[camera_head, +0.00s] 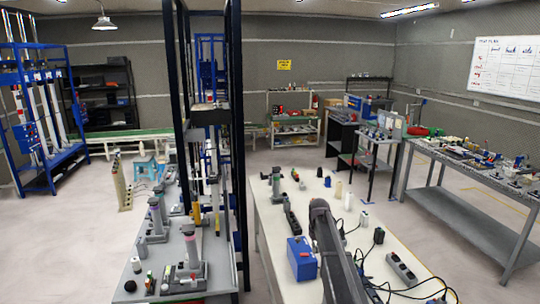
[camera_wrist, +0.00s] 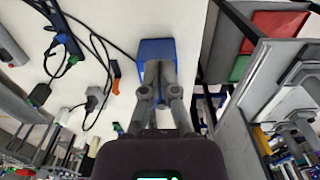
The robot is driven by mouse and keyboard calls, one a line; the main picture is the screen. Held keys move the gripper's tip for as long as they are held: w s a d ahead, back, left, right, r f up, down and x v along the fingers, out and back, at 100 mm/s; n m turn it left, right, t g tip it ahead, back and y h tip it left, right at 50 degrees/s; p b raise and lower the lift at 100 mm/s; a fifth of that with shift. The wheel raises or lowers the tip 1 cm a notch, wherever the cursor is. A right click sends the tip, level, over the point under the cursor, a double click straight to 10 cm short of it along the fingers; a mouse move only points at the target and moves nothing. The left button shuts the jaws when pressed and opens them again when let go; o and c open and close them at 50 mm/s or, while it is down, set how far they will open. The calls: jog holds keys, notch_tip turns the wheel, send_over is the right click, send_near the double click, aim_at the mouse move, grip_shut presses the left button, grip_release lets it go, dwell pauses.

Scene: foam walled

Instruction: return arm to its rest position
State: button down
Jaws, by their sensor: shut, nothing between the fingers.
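My gripper (camera_wrist: 159,68) shows in the wrist view with its two grey fingers together and nothing between them. Its tips overlap a blue box (camera_wrist: 157,45) on the white bench top in that view; I cannot tell how far apart they are. In the head view the blue box (camera_head: 301,259) stands on the white bench (camera_head: 278,222), close to the left of my dark grey arm (camera_head: 335,255). My gripper cannot be made out in the head view.
Black cables and power strips (camera_head: 402,269) lie on the bench right of my arm. Dark upright posts (camera_head: 237,150) rise at its left. A grey bench (camera_head: 175,247) with several devices stands left, and a cluttered table (camera_head: 470,165) right. The floor between the benches and table is clear.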

jog(key=s+m, duration=0.2)
jog(key=s, duration=3.3)
jog(key=f+b, duration=0.3)
jog(key=w+f+b, duration=0.1)
jog(key=f+b, duration=0.1)
jog(key=shift+a+f, duration=0.2)
jog(key=shift+a, duration=0.2)
